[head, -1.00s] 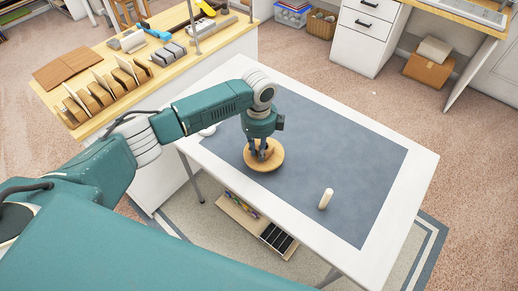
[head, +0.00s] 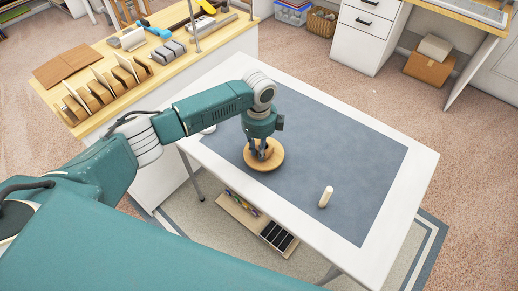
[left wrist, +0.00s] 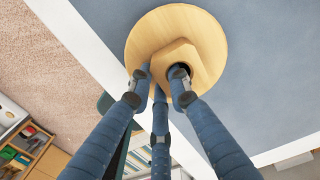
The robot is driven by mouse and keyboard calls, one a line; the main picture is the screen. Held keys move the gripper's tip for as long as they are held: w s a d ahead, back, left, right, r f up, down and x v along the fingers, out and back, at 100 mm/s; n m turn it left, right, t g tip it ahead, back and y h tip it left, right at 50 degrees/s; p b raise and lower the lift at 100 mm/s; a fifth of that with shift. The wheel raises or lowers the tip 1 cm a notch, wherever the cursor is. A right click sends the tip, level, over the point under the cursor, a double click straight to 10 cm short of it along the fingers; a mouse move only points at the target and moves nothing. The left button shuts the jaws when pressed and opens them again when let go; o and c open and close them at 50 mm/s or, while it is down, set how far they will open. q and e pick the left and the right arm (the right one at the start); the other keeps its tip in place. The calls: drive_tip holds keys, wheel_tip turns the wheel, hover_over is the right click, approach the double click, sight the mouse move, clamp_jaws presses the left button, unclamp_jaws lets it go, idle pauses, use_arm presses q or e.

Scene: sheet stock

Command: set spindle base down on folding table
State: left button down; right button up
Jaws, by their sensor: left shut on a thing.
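The spindle base is a round, pale wooden disc (head: 272,163) with a raised hub, at the left part of the folding table (head: 404,200) over its grey-blue mat (head: 340,150). My left gripper (head: 261,152) points down at it, with its fingers at the hub. In the left wrist view the fingers (left wrist: 160,78) close around the raised hub of the spindle base (left wrist: 205,25). The disc is on or very close to the mat; I cannot tell whether it touches. My right gripper is not in view.
A small cream peg (head: 326,197) stands upright on the mat towards the near right. A white round object (head: 208,130) lies near the table's left edge. A wooden-topped bench (head: 100,110) with card racks and tools adjoins on the left. Most of the mat is clear.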

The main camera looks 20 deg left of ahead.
use_arm(q)
drive_tip(key=shift+f, duration=0.1)
drive_tip(key=shift+f, duration=0.15)
drive_tip(key=shift+f+b, duration=0.3)
drive_tip(key=shift+f, duration=0.05)
drive_tip(key=shift+f, duration=0.1)
idle(0.5)
drive_tip(key=shift+f, duration=0.5)
drive_tip(key=shift+f, duration=0.2)
idle(0.3)
